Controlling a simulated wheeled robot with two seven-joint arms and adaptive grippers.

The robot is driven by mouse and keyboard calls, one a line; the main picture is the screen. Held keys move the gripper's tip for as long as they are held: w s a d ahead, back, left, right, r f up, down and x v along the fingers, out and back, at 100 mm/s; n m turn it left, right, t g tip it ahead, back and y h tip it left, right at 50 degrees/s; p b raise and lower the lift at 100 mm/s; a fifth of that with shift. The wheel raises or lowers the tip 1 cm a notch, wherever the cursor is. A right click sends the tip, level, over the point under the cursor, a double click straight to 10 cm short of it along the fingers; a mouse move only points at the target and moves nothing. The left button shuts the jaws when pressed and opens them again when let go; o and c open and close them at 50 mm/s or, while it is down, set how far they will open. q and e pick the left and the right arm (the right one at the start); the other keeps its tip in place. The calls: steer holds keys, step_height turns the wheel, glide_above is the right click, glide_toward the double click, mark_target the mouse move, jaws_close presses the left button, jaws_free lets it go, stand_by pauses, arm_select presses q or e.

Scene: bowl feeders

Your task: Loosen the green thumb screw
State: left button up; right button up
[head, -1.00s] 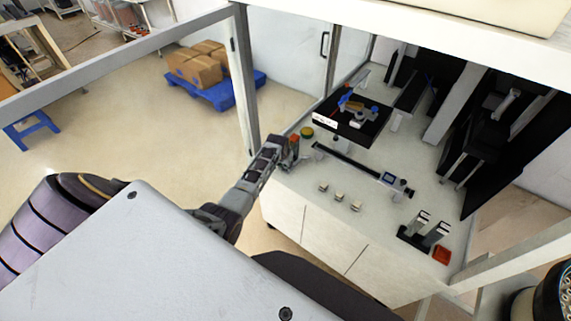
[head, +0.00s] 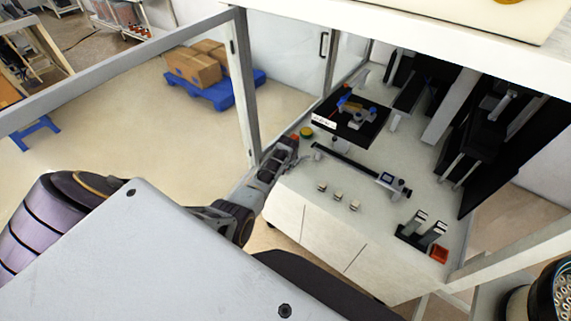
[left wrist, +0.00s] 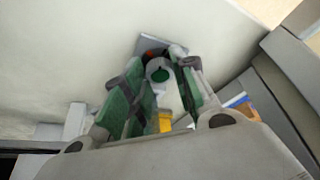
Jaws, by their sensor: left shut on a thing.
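The green thumb screw (left wrist: 160,74) shows in the left wrist view as a small round green part on a pale grey fitting. My left gripper (left wrist: 163,86) is shut with its green-padded fingers on either side of the screw. In the head view my left gripper (head: 291,151) is at the near left corner of the worktop, where it hides the screw. My right gripper is in neither view.
The white worktop (head: 375,225) carries a black plate (head: 374,126), a dark bar with a small device (head: 393,184), several small blocks and a red square part (head: 439,254). A frame post (head: 244,90) stands close left of my gripper. A yellow-topped round part (head: 306,132) is just beyond it.

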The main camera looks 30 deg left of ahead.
arm_select(q)
steer(key=n, duration=0.2)
steer(key=shift+w+n+g+y+b, duration=0.2)
steer(key=shift+n+g+y+b, duration=0.1)
steer(key=shift+n+y+b, duration=0.1)
steer(key=shift+n+g+y+b, duration=0.3)
steer(key=shift+n+b, duration=0.3)
steer(key=shift+n, duration=0.4)
steer(key=n+g+b, duration=0.1)
steer(key=n+b, duration=0.2)
steer(key=n, duration=0.1)
steer(key=shift+w+d, duration=0.1)
steer(key=shift+w, duration=0.05)
steer(key=shift+n+g+y+b, duration=0.3)
steer(key=shift+n+g+b, duration=0.4)
steer(key=shift+n+b, duration=0.5)
steer(key=o, duration=1)
